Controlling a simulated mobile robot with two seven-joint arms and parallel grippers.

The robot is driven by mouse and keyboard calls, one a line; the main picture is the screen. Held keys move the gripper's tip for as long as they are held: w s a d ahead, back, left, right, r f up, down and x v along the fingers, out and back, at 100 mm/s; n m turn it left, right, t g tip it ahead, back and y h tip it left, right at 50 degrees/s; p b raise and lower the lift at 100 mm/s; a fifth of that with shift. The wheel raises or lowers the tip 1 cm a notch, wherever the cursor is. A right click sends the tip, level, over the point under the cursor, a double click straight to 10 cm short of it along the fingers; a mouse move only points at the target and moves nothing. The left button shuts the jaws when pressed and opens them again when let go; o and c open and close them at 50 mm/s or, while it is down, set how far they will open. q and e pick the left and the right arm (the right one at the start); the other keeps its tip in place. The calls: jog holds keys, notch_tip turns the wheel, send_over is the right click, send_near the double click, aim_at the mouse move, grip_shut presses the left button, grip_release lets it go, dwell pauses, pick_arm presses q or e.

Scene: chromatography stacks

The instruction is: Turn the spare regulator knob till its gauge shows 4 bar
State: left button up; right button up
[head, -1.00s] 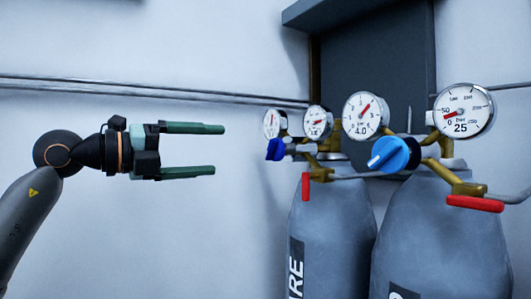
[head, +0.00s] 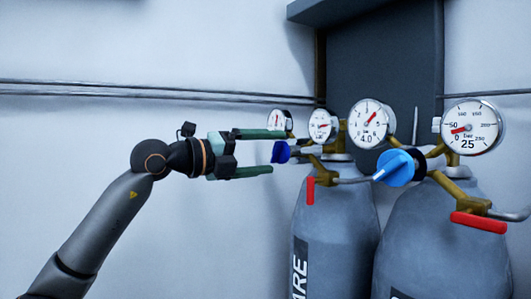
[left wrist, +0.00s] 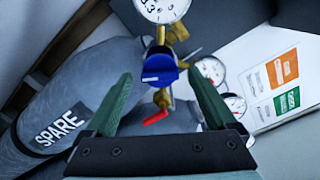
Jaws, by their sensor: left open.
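The spare cylinder (head: 335,225) stands left of another cylinder; its SPARE label (left wrist: 61,129) shows in the left wrist view. Its regulator knob (head: 281,152) is dark blue, and in the left wrist view the knob (left wrist: 160,72) has a white mark. Two small gauges, one at left (head: 279,120) and one beside it (head: 322,125), sit above the knob; their readings are too small to tell. My left gripper (head: 277,152) is open, with its green fingertips above and below the knob in the head view. Contact cannot be told. My right gripper is not in view.
The neighbouring cylinder (head: 440,245) carries a lighter blue knob (head: 395,167) and two larger gauges, one marked 4.0 (head: 371,124) and one marked 25 (head: 470,128). Red handles (head: 310,190) hang below the regulators. Pipes run along the wall. The left side is clear.

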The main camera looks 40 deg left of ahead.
pick_arm(q)
jog(key=c, duration=1.4)
jog(key=m+p, duration=0.1)
jog(key=m, duration=0.1)
jog(key=shift+m, duration=1.1)
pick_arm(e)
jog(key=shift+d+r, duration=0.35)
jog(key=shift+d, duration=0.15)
pick_arm(q)
jog(key=o, duration=1.4)
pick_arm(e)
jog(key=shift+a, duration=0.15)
